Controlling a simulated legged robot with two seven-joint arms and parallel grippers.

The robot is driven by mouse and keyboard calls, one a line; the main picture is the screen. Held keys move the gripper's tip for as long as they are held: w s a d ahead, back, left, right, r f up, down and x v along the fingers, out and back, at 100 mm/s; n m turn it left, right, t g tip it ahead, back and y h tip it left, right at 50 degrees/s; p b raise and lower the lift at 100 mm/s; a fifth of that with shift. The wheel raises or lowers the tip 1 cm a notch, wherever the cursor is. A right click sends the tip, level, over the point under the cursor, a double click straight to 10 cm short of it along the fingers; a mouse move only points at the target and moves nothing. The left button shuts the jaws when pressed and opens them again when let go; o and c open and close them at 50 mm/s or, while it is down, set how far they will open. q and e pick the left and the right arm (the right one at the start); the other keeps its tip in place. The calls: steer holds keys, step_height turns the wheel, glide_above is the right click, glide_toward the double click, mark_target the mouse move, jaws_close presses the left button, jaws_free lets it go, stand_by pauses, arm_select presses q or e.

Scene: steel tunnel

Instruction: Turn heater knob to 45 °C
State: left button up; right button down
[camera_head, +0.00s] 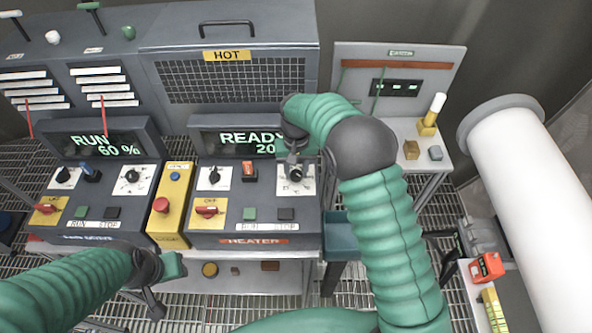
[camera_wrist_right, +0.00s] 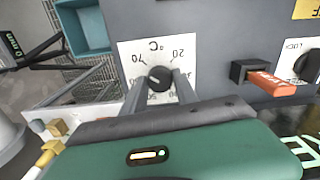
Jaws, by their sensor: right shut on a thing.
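The heater panel (camera_head: 255,211) stands in the middle of the head view, with a red HEATER label and a display (camera_head: 246,140) reading READY and "20", the rest hidden by my right arm. The black heater knob (camera_wrist_right: 160,78) sits on a white °C dial plate (camera_wrist_right: 128,50); 20 and 70 are legible on it. My right gripper (camera_wrist_right: 159,84) is shut on this knob, one finger on each side; the knob's pointer is hard to make out. In the head view the knob (camera_head: 296,173) shows below my right gripper (camera_head: 294,165). My left gripper (camera_head: 160,285) hangs at lower left, away from the panel.
A second panel (camera_head: 100,210) with a RUN 60 % display stands at left. A yellow box (camera_head: 171,200) with a red button sits between the panels. An orange-red switch (camera_wrist_right: 272,84) is beside the dial. A teal bin (camera_head: 340,238) is right of the panel.

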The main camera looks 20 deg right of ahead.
mark_target(296, 173)
steer(key=shift+w+r+m, duration=0.25)
steer(key=shift+m, duration=0.25)
steer(key=c, duration=1.3)
jaws_free()
steer(key=shift+c, duration=0.2)
steer(key=o, duration=0.4)
steer(key=shift+f, duration=0.1)
steer(key=shift+s+f, duration=0.1)
step_height(296, 173, up, 17)
steer(key=b, duration=0.3)
steer(key=shift+f, duration=0.2)
